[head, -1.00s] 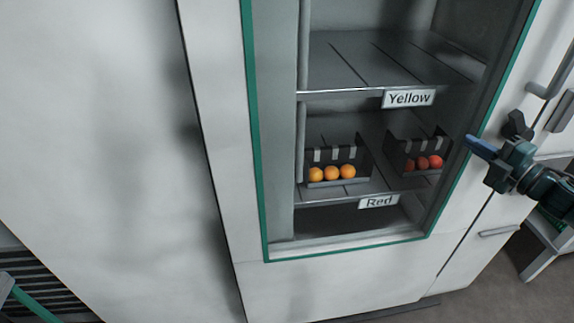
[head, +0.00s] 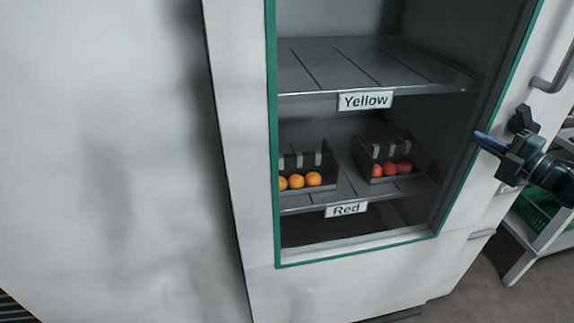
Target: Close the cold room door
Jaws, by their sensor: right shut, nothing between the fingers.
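A tall white front with a green-edged, window-like opening (head: 277,150) fills the middle; I take it to be the cold room door, but cannot tell how far ajar it is. A grey bar handle (head: 556,76) is on the white strip to its right. My right gripper (head: 488,142) comes in from the right, shut and empty, its blue fingertips over the right green edge and below the handle. I cannot tell whether they touch the front. My left gripper is not in view.
Behind the opening are shelves labelled Yellow (head: 365,100) and Red (head: 346,209). Two dark boxes hold orange tomatoes (head: 313,179) and red tomatoes (head: 390,169). A large white panel (head: 110,150) fills the left. A rack with a green crate (head: 536,212) stands at right.

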